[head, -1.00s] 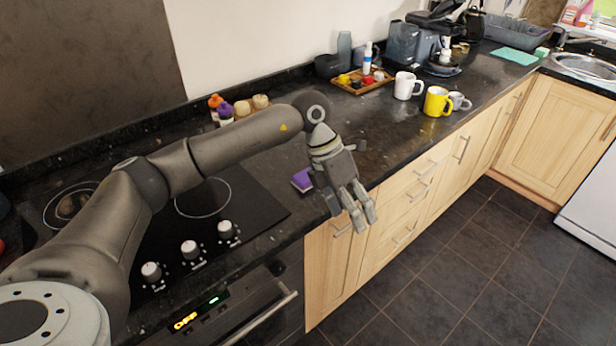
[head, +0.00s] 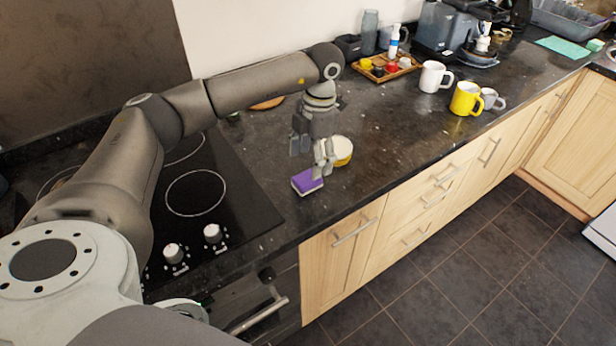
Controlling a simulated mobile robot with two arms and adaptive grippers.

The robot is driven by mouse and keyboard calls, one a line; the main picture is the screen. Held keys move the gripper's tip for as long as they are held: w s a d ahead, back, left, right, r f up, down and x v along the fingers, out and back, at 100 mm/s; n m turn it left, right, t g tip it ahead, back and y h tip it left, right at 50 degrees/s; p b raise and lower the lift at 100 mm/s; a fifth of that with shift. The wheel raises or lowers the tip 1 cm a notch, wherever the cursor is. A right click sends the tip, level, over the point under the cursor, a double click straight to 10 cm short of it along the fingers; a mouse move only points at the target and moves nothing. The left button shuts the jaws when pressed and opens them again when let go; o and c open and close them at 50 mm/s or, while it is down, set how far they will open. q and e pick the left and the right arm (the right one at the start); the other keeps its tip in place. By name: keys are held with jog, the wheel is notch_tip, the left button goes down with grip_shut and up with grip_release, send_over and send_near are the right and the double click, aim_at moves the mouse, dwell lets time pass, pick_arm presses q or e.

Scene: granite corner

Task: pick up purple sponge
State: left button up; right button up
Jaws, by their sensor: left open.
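The purple sponge (head: 307,182) lies on the dark granite counter, just right of the hob and near the counter's front edge. It has a purple top and a pale side. My left gripper (head: 311,161) is open and points down above the counter, just behind and over the sponge. One finger shows close to the sponge's upper right in the picture; I cannot tell whether it touches. Nothing is seen between the fingers. My right gripper is not in view.
A yellow and white round thing (head: 342,151) stands right behind the gripper. A white mug (head: 435,76), a yellow mug (head: 466,99) and a grey mug (head: 491,99) stand farther right. A wooden tray (head: 376,77) holds small items.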

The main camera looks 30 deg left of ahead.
aim_at(307, 178)
pick_arm(q)
jog(key=shift+f, duration=0.4)
jog(key=shift+a+f, duration=0.1)
jog(key=shift+f, duration=0.15)
jog(key=f, duration=0.1)
jog(key=f+p, duration=0.1)
jog(key=f, duration=0.1)
jog(key=f+p, duration=0.1)
jog(key=shift+a+f, duration=0.2)
jog(key=shift+a, duration=0.15)
jog(key=shift+f, duration=0.35)
jog(key=shift+c, duration=1.5)
jog(key=c, duration=0.6)
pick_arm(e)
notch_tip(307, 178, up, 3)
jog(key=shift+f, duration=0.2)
pick_arm(q)
jog(key=shift+r, duration=0.15)
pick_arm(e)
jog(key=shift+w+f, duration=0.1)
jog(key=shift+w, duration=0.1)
